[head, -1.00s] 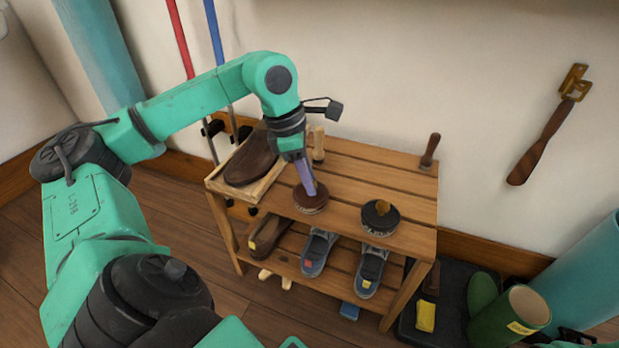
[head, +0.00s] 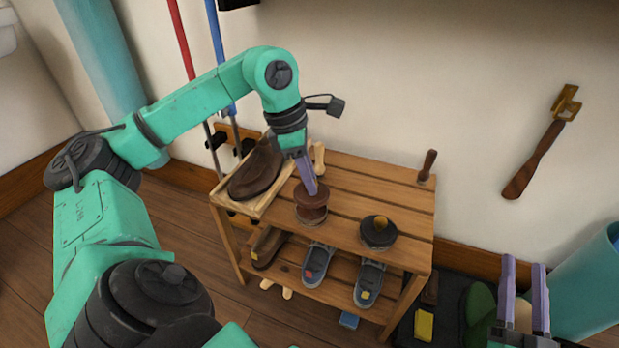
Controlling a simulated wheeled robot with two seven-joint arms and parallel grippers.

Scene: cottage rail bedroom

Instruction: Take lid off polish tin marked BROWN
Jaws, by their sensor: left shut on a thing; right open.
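The brown polish tin (head: 312,217) stands on the top shelf of the wooden rack, near its front edge. Its round brown lid (head: 311,201) is just above it, with what looks like a narrow gap between them. My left gripper (head: 311,190) points down from above and is shut on the lid. No BROWN marking can be read at this size. A black tin (head: 378,236) with a yellowish knob on top stands to the right on the same shelf. My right gripper (head: 524,295) is open and empty at the lower right, away from the rack.
A brown shoe (head: 256,172) lies in a wooden tray (head: 238,207) left of the tin. Several shoes stand on the rack's lower shelf (head: 335,287). A dark-handled tool (head: 427,166) is at the back right. The top shelf (head: 365,188) has clear room between.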

